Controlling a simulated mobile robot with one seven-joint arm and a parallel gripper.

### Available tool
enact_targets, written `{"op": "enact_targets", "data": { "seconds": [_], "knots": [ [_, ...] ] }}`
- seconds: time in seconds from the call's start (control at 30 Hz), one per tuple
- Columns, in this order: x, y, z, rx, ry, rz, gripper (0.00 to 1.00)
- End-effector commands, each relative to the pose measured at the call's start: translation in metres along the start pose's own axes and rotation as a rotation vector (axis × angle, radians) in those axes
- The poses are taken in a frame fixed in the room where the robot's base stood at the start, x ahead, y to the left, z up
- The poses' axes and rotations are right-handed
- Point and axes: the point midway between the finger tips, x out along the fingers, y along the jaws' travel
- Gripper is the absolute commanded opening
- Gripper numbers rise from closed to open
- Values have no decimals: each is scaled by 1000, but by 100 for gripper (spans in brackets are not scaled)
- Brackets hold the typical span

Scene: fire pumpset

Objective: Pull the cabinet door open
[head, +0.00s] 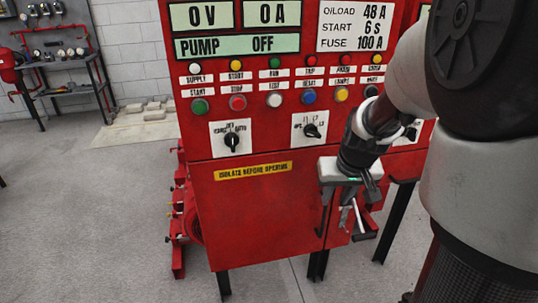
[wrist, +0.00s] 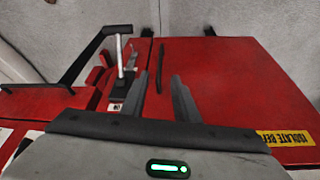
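The cabinet door (head: 255,215) is the lower red panel of the pump cabinet, with a yellow "ISOLATE BEFORE OPENING" label (head: 253,171). It looks shut. In the wrist view the door (wrist: 215,85) fills the right side, and a slim dark bar handle (wrist: 161,66) stands near its left edge there. My gripper (head: 336,222) is in front of the door's right part in the head view. In the wrist view my gripper (wrist: 159,80) is open, its fingers apart and empty. The handle shows between and beyond the fingertips; contact cannot be told.
A pale metal lever (wrist: 121,58) on a dark base stands just left of the fingers in the wrist view. Switches, buttons and displays (head: 235,46) cover the upper cabinet. Black legs (head: 394,222) stand below. Floor (head: 95,220) left of the cabinet is mostly clear.

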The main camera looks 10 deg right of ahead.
Motion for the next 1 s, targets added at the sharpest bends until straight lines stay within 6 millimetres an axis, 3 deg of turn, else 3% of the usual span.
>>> {"op": "enact_targets", "data": {
  "seconds": [0.7,1.0],
  "knots": [
    [142,-1,2,1,-3,-1,28],
    [167,-1,0,0,-1,-1,28]
  ]
}}
